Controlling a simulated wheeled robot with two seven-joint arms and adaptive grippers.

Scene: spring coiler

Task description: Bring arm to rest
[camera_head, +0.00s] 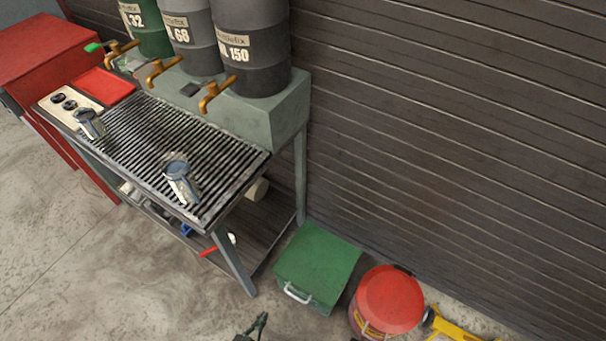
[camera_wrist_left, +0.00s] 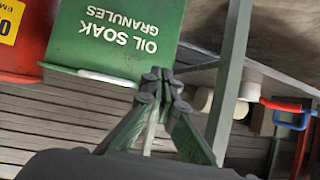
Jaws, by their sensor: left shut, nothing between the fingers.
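My left gripper (camera_head: 256,328) shows only as a small dark green tip at the bottom edge of the head view, over the concrete floor and in front of the green box. In the left wrist view the gripper (camera_wrist_left: 160,82) is shut, with its fingertips together and nothing between them. There its tips overlap the lower edge of the green box (camera_wrist_left: 115,30) marked "Oil Soak Granules"; I cannot tell the gap between them. My right gripper is in neither view.
A slatted metal bench (camera_head: 213,220) holds oil drums (camera_head: 262,70) with brass taps and two metal jugs. The green box (camera_head: 318,262), a red-lidded can (camera_head: 390,300) and a yellow object (camera_head: 450,328) stand by the wall. Open floor (camera_head: 130,280) lies at lower left.

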